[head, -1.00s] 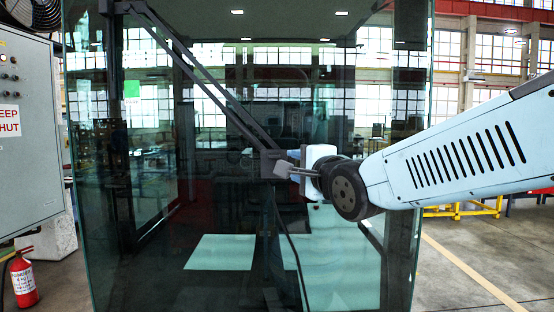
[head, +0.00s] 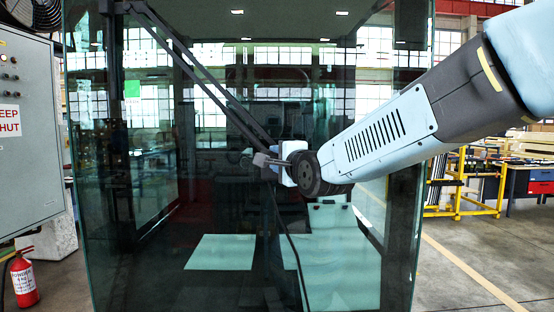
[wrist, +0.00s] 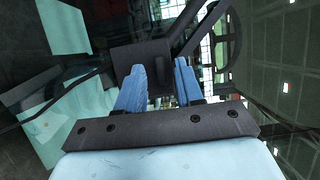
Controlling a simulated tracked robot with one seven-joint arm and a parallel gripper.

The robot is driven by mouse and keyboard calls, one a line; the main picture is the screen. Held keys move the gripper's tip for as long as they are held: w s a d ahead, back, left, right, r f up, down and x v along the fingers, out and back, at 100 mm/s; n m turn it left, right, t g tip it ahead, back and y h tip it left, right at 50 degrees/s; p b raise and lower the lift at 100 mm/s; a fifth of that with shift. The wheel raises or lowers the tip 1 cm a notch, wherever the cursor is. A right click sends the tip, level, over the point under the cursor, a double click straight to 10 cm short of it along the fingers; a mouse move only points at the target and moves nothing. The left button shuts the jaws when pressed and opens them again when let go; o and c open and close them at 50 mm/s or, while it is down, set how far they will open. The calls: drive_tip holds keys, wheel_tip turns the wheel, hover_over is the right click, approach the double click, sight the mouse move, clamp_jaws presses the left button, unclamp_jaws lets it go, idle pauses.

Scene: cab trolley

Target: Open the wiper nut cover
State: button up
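The wiper nut cover (head: 263,159) is a small dark block at the lower end of the wiper arm (head: 205,85), in front of the cab glass. It also shows in the wrist view as a dark box (wrist: 142,57) just beyond the fingers. My gripper (head: 278,162) is at the right side of the cover in the head view. In the wrist view its two blue fingers (wrist: 160,85) stand apart, with dark surface seen through the gap. The left finger overlaps the box in the picture; I cannot tell whether it touches. The cover's hinge is hidden.
The cab's glass front (head: 130,220) stands close behind the cover. A dark hose (head: 290,240) hangs below the pivot. A grey control cabinet (head: 28,135) and a red fire extinguisher (head: 23,282) are at the left. Yellow racks (head: 470,185) stand at the far right.

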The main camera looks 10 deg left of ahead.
drive_tip(key=shift+c, duration=0.4)
drive_tip(key=c, duration=0.6)
drive_tip(key=shift+f, duration=0.1)
idle(0.6)
